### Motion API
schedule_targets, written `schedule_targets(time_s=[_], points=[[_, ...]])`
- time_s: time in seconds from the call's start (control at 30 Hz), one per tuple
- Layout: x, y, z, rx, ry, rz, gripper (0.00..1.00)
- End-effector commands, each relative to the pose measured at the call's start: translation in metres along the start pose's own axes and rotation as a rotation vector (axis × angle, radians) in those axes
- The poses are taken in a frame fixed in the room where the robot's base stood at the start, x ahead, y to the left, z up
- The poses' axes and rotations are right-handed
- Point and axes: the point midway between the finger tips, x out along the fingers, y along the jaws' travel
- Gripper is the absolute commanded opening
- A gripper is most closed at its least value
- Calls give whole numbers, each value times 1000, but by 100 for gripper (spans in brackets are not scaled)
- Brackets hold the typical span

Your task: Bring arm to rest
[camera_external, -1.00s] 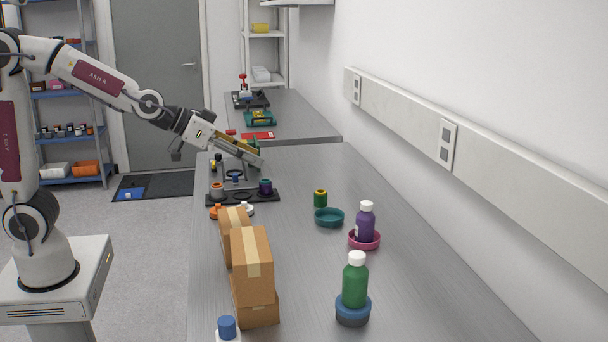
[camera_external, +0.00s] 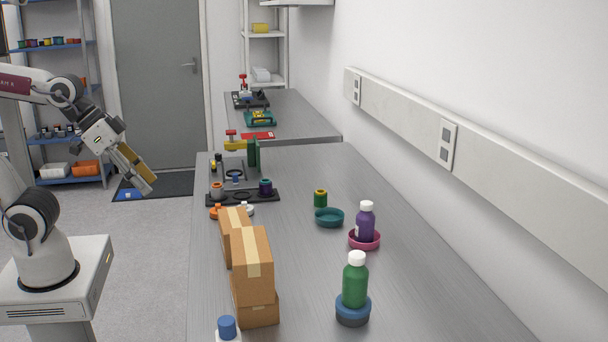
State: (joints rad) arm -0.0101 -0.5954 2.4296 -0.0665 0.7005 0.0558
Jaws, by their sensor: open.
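My gripper (camera_external: 146,182) hangs left of the long bench, over the floor and clear of the bench edge. It points down and to the right. Its jaws are open and I see nothing between them. My arm is folded back toward its base at the left. The gripper touches nothing.
On the metal bench (camera_external: 300,290) stand cardboard boxes (camera_external: 251,262), a green bottle (camera_external: 355,281), a purple bottle (camera_external: 364,222), a teal dish (camera_external: 329,217) and a black holder plate (camera_external: 243,199). A green upright piece (camera_external: 254,153) stands farther back. Blue shelves (camera_external: 68,134) stand behind my arm.

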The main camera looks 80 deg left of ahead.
Motion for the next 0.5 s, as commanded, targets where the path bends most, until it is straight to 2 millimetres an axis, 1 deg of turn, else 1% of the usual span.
schedule_targets(time_s=[0.03,0.1,0.2,0.33,0.4,0.5], points=[[-6,0,12,1,-15,-4,46],[-12,-2,29,4,-42,-12,46],[-18,-4,50,2,-76,-22,46],[-24,-6,66,3,-103,-32,46],[-25,-7,71,2,-113,-35,46],[-26,-8,74,1,-118,-37,46]])
